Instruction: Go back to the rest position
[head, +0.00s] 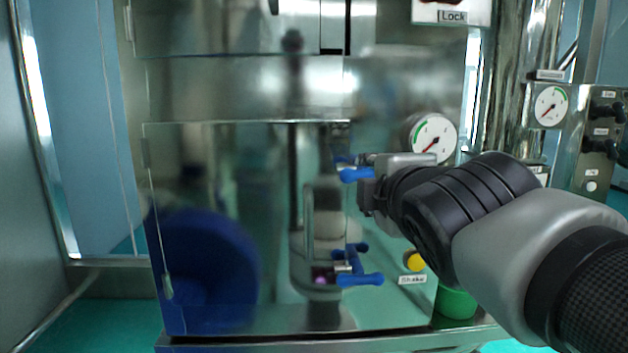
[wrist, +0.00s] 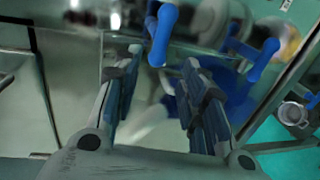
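My gripper (wrist: 160,64) is open in the wrist view, with its two blue-padded fingers well apart and nothing held. A blue handle (wrist: 162,32) lies just past the fingertips, its lower end in line with the gap between them. I cannot tell whether a finger touches it. In the head view my gripper is at the right edge of the steel door (head: 235,180), beside the upper blue handle (head: 357,175); its fingers are mostly hidden there. A lower blue handle (head: 360,280) sits on the same edge. The door looks shut.
A pressure gauge (head: 432,138) is close behind my wrist. A yellow button (head: 413,261) marked Shake and a green container (head: 456,303) are below my arm. A panel with knobs (head: 598,140) stands at the right. In the wrist view a round metal vessel (wrist: 293,113) shows at right.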

